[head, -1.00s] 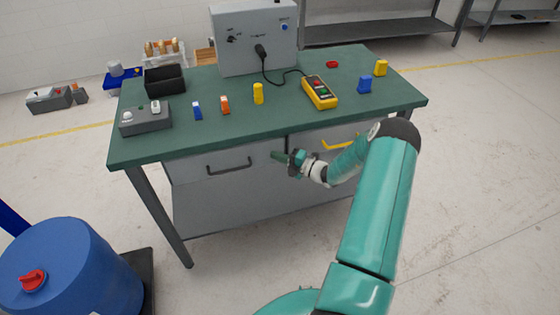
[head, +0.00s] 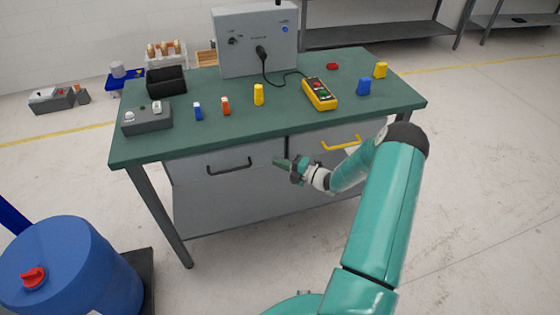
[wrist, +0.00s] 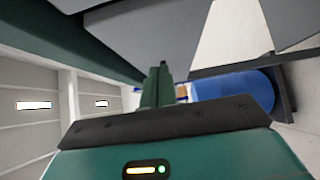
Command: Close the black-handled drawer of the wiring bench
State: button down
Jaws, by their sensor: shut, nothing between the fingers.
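The black-handled drawer (head: 200,172) is the left one under the green top of the wiring bench (head: 215,141). Its black bar handle (head: 230,166) faces me. How far the drawer stands out is hard to tell from this angle. My gripper (head: 280,162) is shut and empty. In the head view it shows at the right end of this drawer front, right of the handle; I cannot tell whether it touches. In the wrist view my gripper's fingers (wrist: 158,75) are together, with grey bench panels above them.
A yellow-handled drawer (head: 318,141) is on the right, partly behind my arm. The bench top holds a grey control box (head: 255,42), a yellow tester (head: 320,94) and several small blocks. A blue drum (head: 75,270) stands at lower left. The floor at right is clear.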

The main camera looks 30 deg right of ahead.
jog(key=v, duration=1.1)
jog(key=s+a+r+n+g, duration=0.2)
jog(key=a+r+n+g, duration=0.4)
jog(key=a+r+n, duration=0.45)
jog(key=s+a+r+n+g, duration=0.2)
jog(key=a+r+n+g, duration=0.5)
jog(key=a+n, duration=0.55)
jog(key=s+a+r+n+t+h, duration=0.1)
jog(key=s+a+r+n+h, duration=0.2)
jog(key=s+r+n, duration=0.4)
jog(key=s+a+r+n+t+h, duration=0.2)
jog(key=s+a+r+n+h, duration=0.2)
jog(key=n, duration=1.3)
jog(key=s+r+h, duration=0.2)
jog(key=s+r, duration=0.2)
jog(key=s, duration=0.2)
jog(key=shift+s+n, duration=0.35)
jog(key=shift+n, duration=0.05)
